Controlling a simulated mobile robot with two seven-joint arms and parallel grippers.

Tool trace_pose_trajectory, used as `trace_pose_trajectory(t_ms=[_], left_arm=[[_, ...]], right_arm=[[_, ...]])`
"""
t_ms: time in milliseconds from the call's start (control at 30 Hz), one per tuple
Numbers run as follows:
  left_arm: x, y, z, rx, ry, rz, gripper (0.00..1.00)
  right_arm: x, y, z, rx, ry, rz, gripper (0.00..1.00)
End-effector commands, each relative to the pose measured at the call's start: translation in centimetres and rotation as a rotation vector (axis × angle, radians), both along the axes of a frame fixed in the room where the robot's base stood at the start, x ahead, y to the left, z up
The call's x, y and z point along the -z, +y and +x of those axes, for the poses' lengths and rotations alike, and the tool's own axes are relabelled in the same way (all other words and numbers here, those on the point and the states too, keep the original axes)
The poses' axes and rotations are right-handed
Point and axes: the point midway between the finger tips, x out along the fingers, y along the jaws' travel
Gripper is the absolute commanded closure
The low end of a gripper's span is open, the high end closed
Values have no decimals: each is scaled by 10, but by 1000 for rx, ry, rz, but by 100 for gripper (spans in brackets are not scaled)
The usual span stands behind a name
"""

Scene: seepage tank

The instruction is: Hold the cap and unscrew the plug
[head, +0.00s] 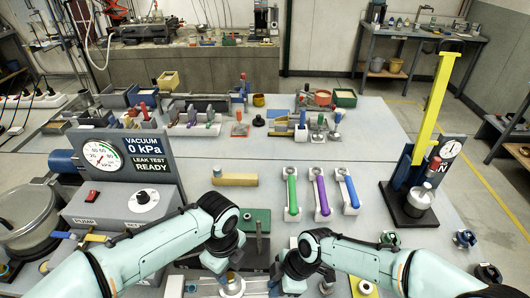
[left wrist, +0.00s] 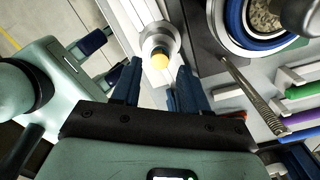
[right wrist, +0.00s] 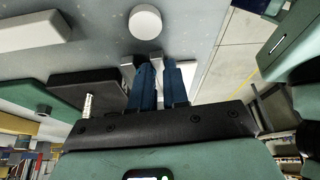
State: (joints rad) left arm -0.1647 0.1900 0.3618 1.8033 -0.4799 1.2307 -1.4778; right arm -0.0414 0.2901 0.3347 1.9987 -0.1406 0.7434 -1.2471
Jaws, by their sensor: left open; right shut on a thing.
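My left gripper (head: 229,268) is open at the front of the table. My right gripper (head: 280,280) is low, just right of the left one. In the right wrist view its blue fingers (right wrist: 160,82) are close together, shut on a small pale part mostly hidden at the tips. I cannot tell which part it is.
Green (head: 292,195), purple (head: 320,195) and blue (head: 347,190) handles lie behind my right arm. A vacuum panel (head: 140,160) stands left, and a yellow lever press (head: 425,130) right. A white disc (right wrist: 145,22) lies beyond the right fingers. The table's middle has free room.

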Motion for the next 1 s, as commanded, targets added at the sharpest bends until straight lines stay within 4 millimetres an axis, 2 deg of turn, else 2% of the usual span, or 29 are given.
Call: trace_pose_trajectory(t_ms=[533,1000], left_arm=[[1,0,0,56,0,0,56],[27,0,0,56,1,1,56]], right_arm=[[0,0,0,0,-1,0,100],[0,0,0,0,-1,0,100]])
